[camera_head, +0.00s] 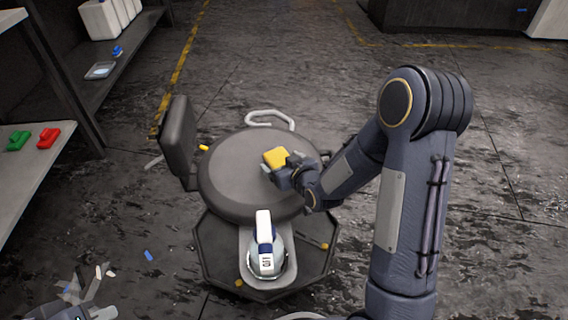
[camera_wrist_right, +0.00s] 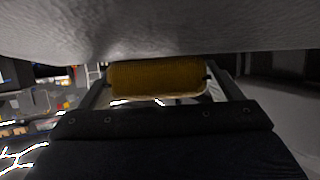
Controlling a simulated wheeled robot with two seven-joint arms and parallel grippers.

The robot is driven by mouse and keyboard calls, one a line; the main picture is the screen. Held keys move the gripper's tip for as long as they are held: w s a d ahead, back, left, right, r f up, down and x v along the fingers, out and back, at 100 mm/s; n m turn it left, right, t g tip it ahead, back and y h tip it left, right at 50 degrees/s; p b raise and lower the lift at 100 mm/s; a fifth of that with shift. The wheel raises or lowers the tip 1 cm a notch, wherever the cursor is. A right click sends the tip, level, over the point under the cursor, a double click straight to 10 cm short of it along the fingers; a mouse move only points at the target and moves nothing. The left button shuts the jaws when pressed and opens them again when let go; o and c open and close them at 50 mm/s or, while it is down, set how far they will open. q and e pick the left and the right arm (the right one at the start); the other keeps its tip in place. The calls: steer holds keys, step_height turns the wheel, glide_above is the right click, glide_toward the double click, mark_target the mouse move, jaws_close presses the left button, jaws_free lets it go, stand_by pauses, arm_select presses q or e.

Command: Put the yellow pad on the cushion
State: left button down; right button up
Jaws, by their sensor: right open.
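The yellow pad (camera_head: 275,157) is at the right part of the round dark cushion (camera_head: 235,185) of a stool. In the right wrist view the pad (camera_wrist_right: 157,78) lies between my two fingers, its long edge against the grey cushion surface (camera_wrist_right: 150,30), apparently touching it. My right gripper (camera_head: 280,168) is open around the pad, with small gaps at its ends. It also shows in the right wrist view (camera_wrist_right: 160,90). My left gripper (camera_head: 85,292) is at the bottom left corner, away from the stool; its jaws are unclear.
The stool has a dark backrest (camera_head: 178,138) and an octagonal base (camera_head: 215,252). A white and blue device (camera_head: 265,250) stands on the base's front. A shelf (camera_head: 40,160) with green and red items is at the left. Open floor lies behind the stool.

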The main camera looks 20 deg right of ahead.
steer(key=shift+r+p, duration=0.3)
steer(key=p+v, duration=0.2)
steer(key=v, duration=0.9)
steer(key=shift+s+d+f, duration=0.1)
steer(key=shift+s, duration=0.15)
steer(key=shift+s+d+r, duration=0.25)
steer(key=shift+s+r, duration=0.1)
steer(key=shift+r, duration=0.1)
steer(key=s+a+r+m+g+y, duration=0.1)
steer(key=s+r+g, duration=0.2)
steer(key=s, duration=0.7)
steer(key=s+a+r+m+g+y, duration=0.1)
steer(key=s+r+g, duration=0.3)
steer(key=s, duration=0.5)
steer(key=shift+s+a+r+m+g, duration=0.3)
steer(key=shift+s+r+m, duration=0.1)
steer(key=shift+r+m, duration=0.3)
steer(key=shift+r, duration=0.15)
step_height(320, 180, up, 33)
steer(key=p, duration=3.2)
steer(key=shift+f+p, duration=0.25)
steer(key=shift+p, duration=0.15)
